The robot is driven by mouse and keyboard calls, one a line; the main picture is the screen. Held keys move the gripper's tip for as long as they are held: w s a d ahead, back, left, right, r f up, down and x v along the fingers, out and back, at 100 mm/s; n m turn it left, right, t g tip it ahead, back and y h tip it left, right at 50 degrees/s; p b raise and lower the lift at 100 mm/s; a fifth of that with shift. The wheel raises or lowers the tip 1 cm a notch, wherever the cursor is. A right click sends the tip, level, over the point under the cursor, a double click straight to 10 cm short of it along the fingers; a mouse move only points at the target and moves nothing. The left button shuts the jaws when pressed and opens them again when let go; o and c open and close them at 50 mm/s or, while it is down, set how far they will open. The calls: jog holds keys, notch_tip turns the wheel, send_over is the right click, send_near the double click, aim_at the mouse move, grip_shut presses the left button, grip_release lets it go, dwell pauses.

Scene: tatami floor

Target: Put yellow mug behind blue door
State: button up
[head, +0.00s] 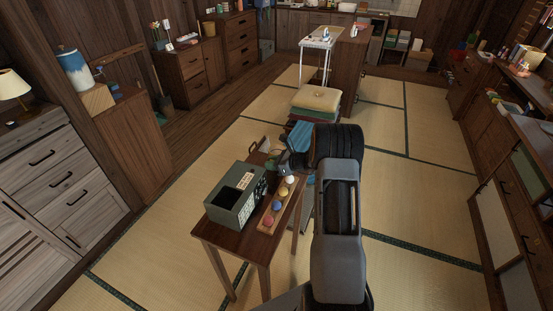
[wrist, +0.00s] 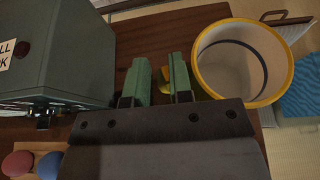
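A mug (wrist: 243,62) with a yellow rim and pale inside stands upright at the right in the wrist view, on the brown table. My gripper (wrist: 161,75) has its two green fingers apart, to the left of the mug. A small yellow piece, which looks like the mug's handle, shows between and behind the fingers; I cannot tell whether they touch it. In the head view my gripper (head: 288,168) is over the far right part of the small table, and the mug is not clear there. I cannot make out a blue door in either view.
A blue cloth (head: 300,134) is just beyond. Tatami floor around is mostly clear.

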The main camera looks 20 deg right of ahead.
jog(key=shift+w+a+f, duration=0.1)
jog(key=shift+w+a, duration=0.05)
grip_shut()
jog(key=shift+r, duration=0.2)
dwell(0.3)
